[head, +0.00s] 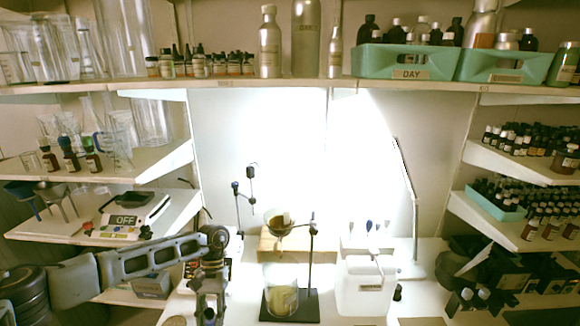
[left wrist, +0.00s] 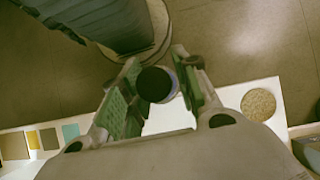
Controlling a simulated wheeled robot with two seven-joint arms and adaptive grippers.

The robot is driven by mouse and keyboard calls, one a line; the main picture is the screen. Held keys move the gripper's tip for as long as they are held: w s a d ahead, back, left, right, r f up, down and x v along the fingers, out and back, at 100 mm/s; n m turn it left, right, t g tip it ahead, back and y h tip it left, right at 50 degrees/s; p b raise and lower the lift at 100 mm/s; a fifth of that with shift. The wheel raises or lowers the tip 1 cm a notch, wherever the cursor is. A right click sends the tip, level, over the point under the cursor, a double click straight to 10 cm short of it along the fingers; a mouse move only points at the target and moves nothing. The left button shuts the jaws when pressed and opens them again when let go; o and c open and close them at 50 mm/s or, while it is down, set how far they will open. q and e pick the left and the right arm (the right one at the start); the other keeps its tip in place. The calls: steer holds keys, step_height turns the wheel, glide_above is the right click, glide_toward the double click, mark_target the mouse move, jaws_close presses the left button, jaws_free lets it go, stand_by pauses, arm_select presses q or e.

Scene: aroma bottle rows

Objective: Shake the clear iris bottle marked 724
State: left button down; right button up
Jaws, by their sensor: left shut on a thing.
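In the left wrist view my left gripper (left wrist: 152,92) is shut on a small bottle (left wrist: 155,84), seen from above as a round dark cap with a pale bluish edge. Its label and contents are hidden, so I cannot read a 724 or tell whether it is clear. In the head view my left gripper (head: 210,290) hangs down over the left part of the bench, and the bottle cannot be made out there. My right gripper (head: 466,298) is dark and small at the lower right; its fingers are unclear.
A stand with a funnel (head: 280,222) over a glass beaker (head: 282,296) and a white container (head: 365,286) stand right of my left gripper. A scale (head: 128,220) is on the left shelf. Many small dark bottles (head: 540,140) fill the right shelves. A round cork-like disc (left wrist: 258,103) lies on the white surface.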

mark_target(208, 314)
arm_select(q)
step_height(208, 314, up, 4)
steer(key=shift+w+f, duration=0.1)
steer(key=f, duration=0.5)
steer(key=shift+s+d, duration=0.1)
steer(key=shift+s, duration=0.25)
steer(key=shift+w, duration=0.3)
steer(key=shift+s+r, duration=0.1)
steer(key=shift+s, duration=0.1)
steer(key=shift+w, duration=0.1)
